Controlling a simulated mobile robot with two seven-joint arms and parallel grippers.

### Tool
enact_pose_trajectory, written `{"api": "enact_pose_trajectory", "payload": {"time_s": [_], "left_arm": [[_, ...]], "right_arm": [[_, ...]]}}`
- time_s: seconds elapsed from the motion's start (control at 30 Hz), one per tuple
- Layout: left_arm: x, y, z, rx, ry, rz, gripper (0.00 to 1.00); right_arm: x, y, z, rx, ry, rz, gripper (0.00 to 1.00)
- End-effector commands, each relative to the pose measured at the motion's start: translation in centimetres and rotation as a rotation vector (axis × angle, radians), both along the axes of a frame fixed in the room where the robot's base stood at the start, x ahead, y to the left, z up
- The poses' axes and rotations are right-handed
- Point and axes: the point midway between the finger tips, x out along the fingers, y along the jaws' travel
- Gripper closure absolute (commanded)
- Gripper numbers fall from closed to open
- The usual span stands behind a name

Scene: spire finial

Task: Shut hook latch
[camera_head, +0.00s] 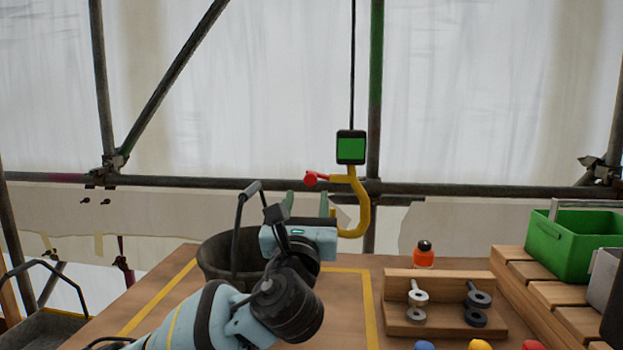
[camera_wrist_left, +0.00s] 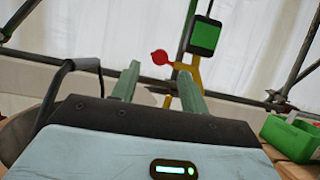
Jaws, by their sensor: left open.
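A yellow hook (camera_head: 360,215) hangs from a box with a green screen (camera_head: 351,147) on a cable. Its latch, with a red end (camera_head: 312,178), sticks out to the left from the hook's upper part, away from the hook's tip, so the mouth looks open. My left gripper (camera_head: 305,198) is open and empty, its two green fingers pointing up just below and left of the latch. In the left wrist view the red end (camera_wrist_left: 160,57) shows between and just beyond the fingertips (camera_wrist_left: 157,70), and the yellow hook (camera_wrist_left: 196,72) is partly hidden behind the right finger. I cannot tell whether they touch.
A dark bucket (camera_head: 222,258) stands on the wooden table (camera_head: 345,300) behind my left arm. An orange bottle (camera_head: 424,258), a wooden rack (camera_head: 440,285) with metal parts and a green bin (camera_head: 572,245) are at right. Scaffold poles (camera_head: 376,90) stand behind the hook.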

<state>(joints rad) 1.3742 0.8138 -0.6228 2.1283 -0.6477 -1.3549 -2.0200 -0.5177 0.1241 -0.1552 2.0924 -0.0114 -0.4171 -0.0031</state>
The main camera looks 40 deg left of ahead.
Motion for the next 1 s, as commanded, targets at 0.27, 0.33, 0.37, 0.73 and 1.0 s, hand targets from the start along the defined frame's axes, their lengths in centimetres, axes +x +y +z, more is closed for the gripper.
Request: {"api": "enact_pose_trajectory", "payload": {"time_s": [0.27, 0.33, 0.37, 0.73, 1.0], "left_arm": [[2.6, 1.7, 1.3, -0.002, -0.001, 0.002, 0.55], [3.5, 2.2, 1.7, -0.001, -0.002, 0.002, 0.55], [3.8, 2.5, 1.9, -0.001, -0.001, 0.004, 0.55], [6.0, 3.7, 2.9, -0.002, 0.000, -0.001, 0.55], [6.0, 3.8, 2.9, -0.002, 0.000, -0.001, 0.61]], "right_arm": [[-0.4, -0.2, -0.3, -0.005, 0.009, 0.007, 0.57], [-0.3, -0.2, -0.4, -0.005, 0.007, 0.006, 0.57], [-0.2, -0.2, -0.4, -0.005, 0.006, 0.006, 0.57], [0.4, -0.1, -0.1, -0.002, -0.009, 0.001, 0.57], [0.5, -0.1, -0.1, -0.001, -0.008, 0.000, 0.57]]}}
